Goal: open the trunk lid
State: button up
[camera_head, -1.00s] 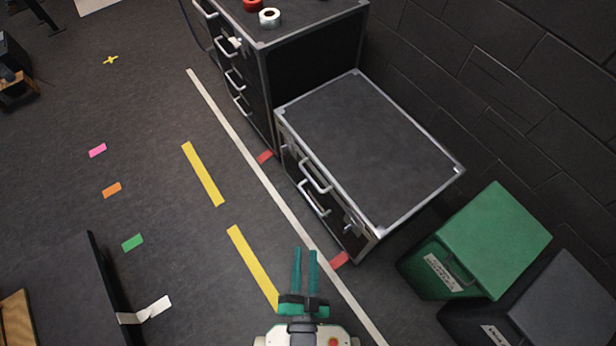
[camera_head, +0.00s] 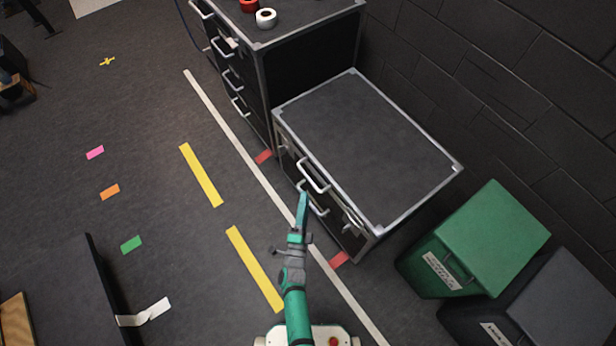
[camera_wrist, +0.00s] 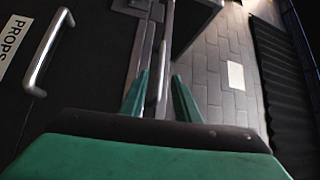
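The trunk is a low black case with silver edges, right of the middle in the head view. Its flat dark lid (camera_head: 370,140) lies closed on top. An upper silver handle (camera_head: 314,177) and a lower handle, partly hidden by my gripper, are on its front. My gripper (camera_head: 303,198) is in front of the trunk, its green fingers pointing at the front near the handles. In the wrist view the fingers (camera_wrist: 160,95) are apart, with a narrow metal bar showing between them. I cannot tell whether they touch it.
A taller black drawer cabinet (camera_head: 310,75) adjoins the trunk, with tape rolls (camera_head: 266,18) on top. A green bin (camera_head: 492,240) and a dark bin (camera_head: 565,300) stand to the right. A "PROPS" label (camera_wrist: 12,42) and a handle (camera_wrist: 48,50) show in the wrist view. The floor at left is mostly open.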

aim_at(308, 177)
jog(key=w, duration=0.3)
jog(key=w+d+r, duration=0.1)
jog(key=w, duration=0.5)
jog(key=shift+d+r, duration=0.15)
grip_shut()
